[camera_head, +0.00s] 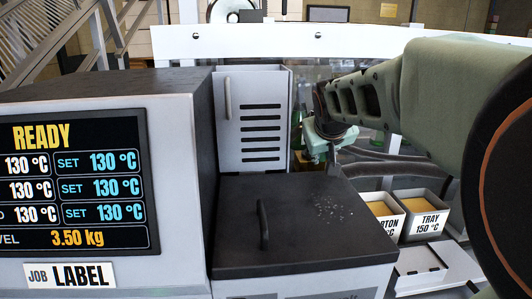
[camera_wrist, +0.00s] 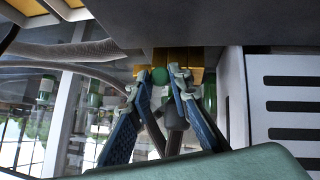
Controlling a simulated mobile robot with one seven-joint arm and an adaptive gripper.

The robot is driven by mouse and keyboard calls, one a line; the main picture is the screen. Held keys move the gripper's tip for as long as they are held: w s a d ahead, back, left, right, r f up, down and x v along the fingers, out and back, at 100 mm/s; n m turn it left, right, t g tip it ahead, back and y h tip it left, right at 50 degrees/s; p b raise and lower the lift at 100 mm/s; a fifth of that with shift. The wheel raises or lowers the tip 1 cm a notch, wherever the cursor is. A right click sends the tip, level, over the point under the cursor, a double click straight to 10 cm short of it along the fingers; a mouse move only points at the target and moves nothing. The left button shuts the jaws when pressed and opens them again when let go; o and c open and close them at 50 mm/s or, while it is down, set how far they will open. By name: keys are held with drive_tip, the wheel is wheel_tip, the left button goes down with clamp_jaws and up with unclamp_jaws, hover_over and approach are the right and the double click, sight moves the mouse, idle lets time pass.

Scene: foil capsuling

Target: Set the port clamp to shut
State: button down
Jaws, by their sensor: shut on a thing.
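The knob sits in front of a brass-coloured block (camera_wrist: 195,57), under a dark overhanging edge. The knob looks like the port clamp's handle end, but whether the clamp stands open or shut cannot be told. In the head view, my gripper (camera_head: 322,140) reaches down behind the dark lidded box, beside the white louvred cabinet. The clamp is mostly hidden there.
The dark lid (camera_head: 300,220) with its handle lies in front of my gripper. The louvred cabinet (camera_head: 232,120) stands close on its left. Dark hoses (camera_head: 375,168) run on its right, above two labelled trays (camera_head: 421,228). A display cabinet (camera_head: 175,180) fills the left.

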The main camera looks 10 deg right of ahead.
drive_tip(key=shift+a, duration=0.25)
drive_tip(key=c, duration=1.8)
unclamp_jaws()
drive_tip(key=shift+a, duration=0.1)
drive_tip(key=shift+o, duration=0.2)
wheel_tip(320, 180, up, 10)
